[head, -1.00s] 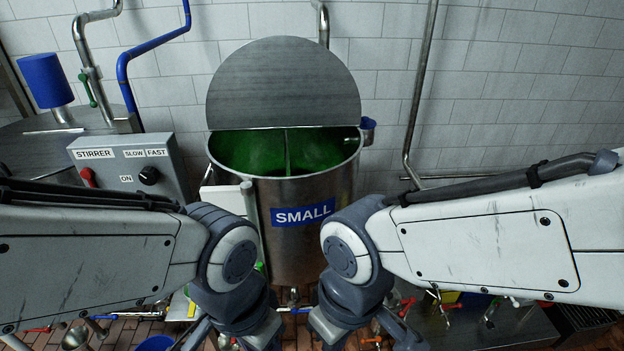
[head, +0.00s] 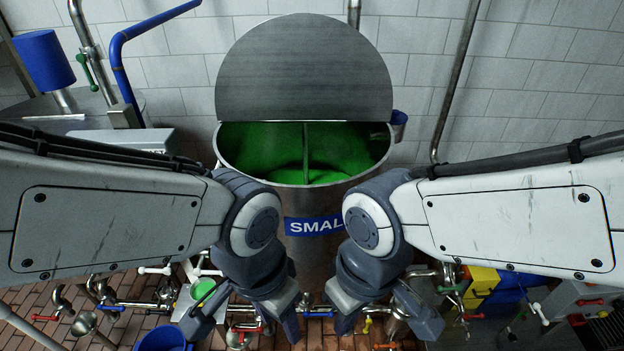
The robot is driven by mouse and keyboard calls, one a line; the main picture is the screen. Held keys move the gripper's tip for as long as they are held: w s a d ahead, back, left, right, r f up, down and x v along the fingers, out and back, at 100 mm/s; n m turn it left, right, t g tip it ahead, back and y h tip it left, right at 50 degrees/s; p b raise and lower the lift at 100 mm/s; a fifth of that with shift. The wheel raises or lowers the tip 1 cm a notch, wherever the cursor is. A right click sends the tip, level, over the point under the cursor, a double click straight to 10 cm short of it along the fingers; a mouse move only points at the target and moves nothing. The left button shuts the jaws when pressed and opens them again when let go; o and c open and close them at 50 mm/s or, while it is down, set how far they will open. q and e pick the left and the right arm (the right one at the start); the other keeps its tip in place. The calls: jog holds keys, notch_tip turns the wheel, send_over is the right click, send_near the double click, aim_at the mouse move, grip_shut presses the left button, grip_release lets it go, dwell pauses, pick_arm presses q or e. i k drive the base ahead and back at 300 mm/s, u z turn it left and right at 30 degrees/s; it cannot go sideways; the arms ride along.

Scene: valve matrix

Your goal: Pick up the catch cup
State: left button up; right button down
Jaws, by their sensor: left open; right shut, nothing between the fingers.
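I cannot tell for sure which vessel is the catch cup. A metal cup-like piece (head: 84,323) is at the lower left. A small blue cup-like piece (head: 398,118) is at the right rim of the vat. My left gripper (head: 245,325) is open, pointing down at the pipework, with nothing seen held. My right gripper (head: 385,318) is shut and empty in front of the vat's lower right. My arms hide part of the scene.
The steel vat (head: 303,184), labelled SMALL, holds green liquid under a half lid (head: 300,70). Pipes with coloured valve handles (head: 152,270) run low across the brick floor. A blue bucket (head: 163,340) is at bottom left. Yellow and blue containers (head: 482,284) are at right.

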aim_at(200, 287)
jog(key=k, duration=0.5)
jog(key=u, duration=2.45)
jog(key=i, duration=1.2)
jog(key=z, duration=1.4)
